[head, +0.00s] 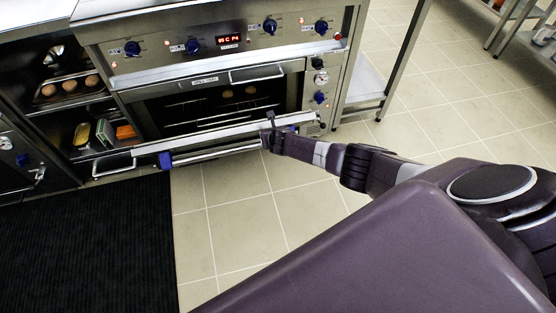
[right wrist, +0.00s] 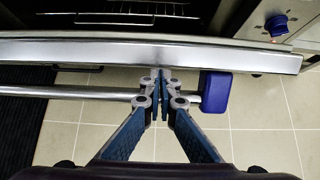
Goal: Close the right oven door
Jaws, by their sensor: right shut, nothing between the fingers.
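The right oven door (head: 225,142) hangs open and tilted out from the lit oven cavity (head: 205,108), hinged low. Its long bar handle (head: 215,154) has blue end caps. In the right wrist view the door's metal edge (right wrist: 90,50) crosses the picture, with the handle (right wrist: 60,91) and a blue cap (right wrist: 215,92) below it. My right gripper (head: 268,138) is at the right part of the door. In the wrist view the gripper (right wrist: 160,76) is shut and empty, its fingers over the handle and its tips at the door's edge; contact is unclear. My left gripper is out of view.
The control panel (head: 215,50) with blue knobs is above the oven. An open cabinet at left holds a tray of buns (head: 68,86) and other food. A black mat (head: 85,245) lies at left. A steel table (head: 375,80) stands right. The tiled floor (head: 235,215) in front is clear.

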